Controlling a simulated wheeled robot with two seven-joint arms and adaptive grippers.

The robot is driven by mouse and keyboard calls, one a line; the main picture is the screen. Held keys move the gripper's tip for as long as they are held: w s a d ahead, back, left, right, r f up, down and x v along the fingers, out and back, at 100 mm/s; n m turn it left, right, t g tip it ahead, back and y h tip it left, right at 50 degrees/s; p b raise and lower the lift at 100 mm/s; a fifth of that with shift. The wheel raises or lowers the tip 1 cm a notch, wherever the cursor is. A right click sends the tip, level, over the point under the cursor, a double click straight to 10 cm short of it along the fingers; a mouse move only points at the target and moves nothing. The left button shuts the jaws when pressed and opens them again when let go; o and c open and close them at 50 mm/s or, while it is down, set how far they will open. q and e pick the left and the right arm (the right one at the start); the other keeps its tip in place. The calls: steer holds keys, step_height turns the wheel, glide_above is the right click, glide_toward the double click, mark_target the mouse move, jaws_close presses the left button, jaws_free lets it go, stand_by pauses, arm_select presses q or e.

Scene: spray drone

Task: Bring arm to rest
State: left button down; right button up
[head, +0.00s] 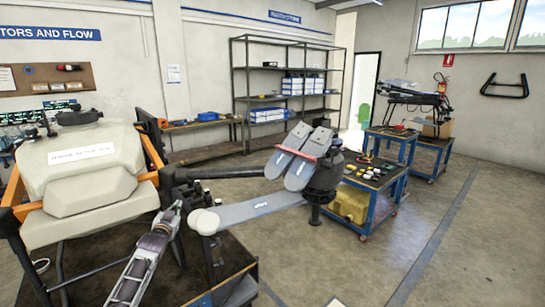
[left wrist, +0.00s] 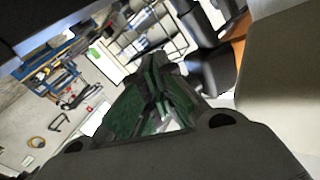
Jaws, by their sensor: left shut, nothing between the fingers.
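My left arm comes up from the lower left in the head view, and its gripper (head: 172,217) is shut and empty, just in front of the drone's arm. The gripper's dark green fingers (left wrist: 153,100) also show closed together in the left wrist view. The spray drone stands on a dark bench, with a beige tank (head: 85,170) in an orange frame and a grey folded propeller (head: 250,210) reaching right. My right gripper is in neither view.
A dark bench top (head: 120,265) lies under the drone. A blue tool cart (head: 375,180) stands to the right, with small parts on top. Metal shelves (head: 290,100) stand at the back wall. The floor (head: 470,230) at the right is clear.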

arm_select(q)
steer(key=s+d+f+g, duration=0.15)
steer(key=s+f, duration=0.25)
steer(key=f, duration=0.8)
steer(key=s+f+g, duration=0.3)
steer(key=s+f, duration=0.1)
steer(key=f, duration=0.9)
steer(key=s+d+f+g, duration=0.2)
steer(key=s+f, duration=0.7)
steer(key=f, duration=0.3)
steer(key=s+d+f+g, duration=0.1)
steer(key=s+f+g, duration=0.1)
steer(key=s+f, duration=0.8)
steer(key=s+d+f+g+h, duration=0.1)
steer(key=s+d+f+g, duration=0.1)
steer(key=s+f, duration=0.75)
steer(key=s+d+f+g, duration=0.2)
steer(key=s+f, duration=0.5)
steer(key=s, duration=0.6)
steer(key=s+d+f+g, duration=0.2)
steer(key=s+f, duration=0.1)
steer(key=s, duration=1)
steer(key=s+d+f+g, duration=0.2)
steer(key=s+f, duration=0.2)
steer(key=s, duration=1)
steer(key=shift+n, duration=0.4)
steer(key=shift+a, duration=0.1)
